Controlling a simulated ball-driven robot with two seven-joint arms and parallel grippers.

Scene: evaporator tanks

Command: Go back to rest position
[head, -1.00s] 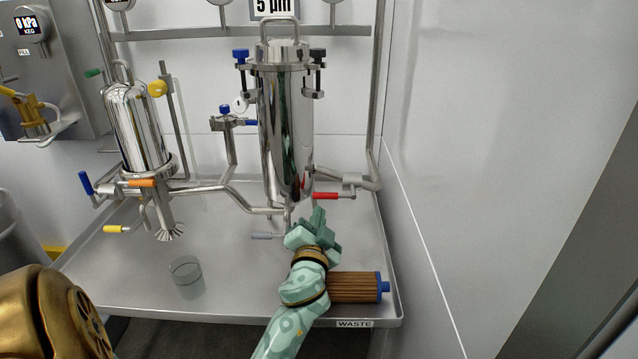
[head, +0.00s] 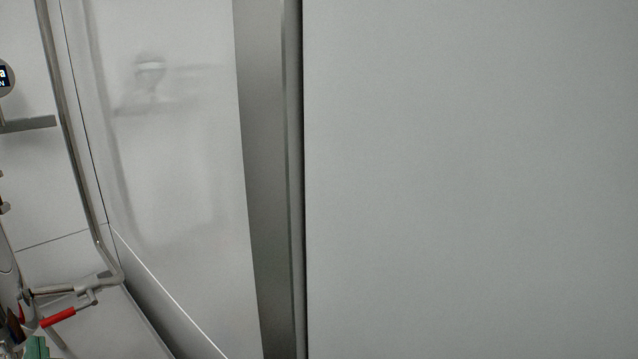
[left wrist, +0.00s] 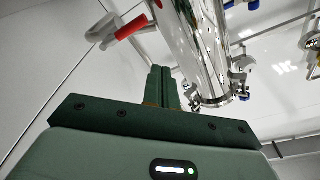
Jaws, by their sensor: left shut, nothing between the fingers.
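My left gripper (head: 37,347) shows only as a small green piece at the bottom left corner of the head view. In the left wrist view its two green fingers (left wrist: 161,85) are together, with nothing between them. They point towards the polished steel filter housing (left wrist: 202,45), apart from or overlapping it in the picture; I cannot tell the gap. A red valve handle (left wrist: 130,27) is left of the fingers there. My right gripper is not in view.
In the head view the red valve handle (head: 58,318) and a steel pipe (head: 75,150) are at the left edge. A white wall (head: 170,180), a grey vertical post (head: 265,180) and a plain grey panel (head: 470,180) fill the rest.

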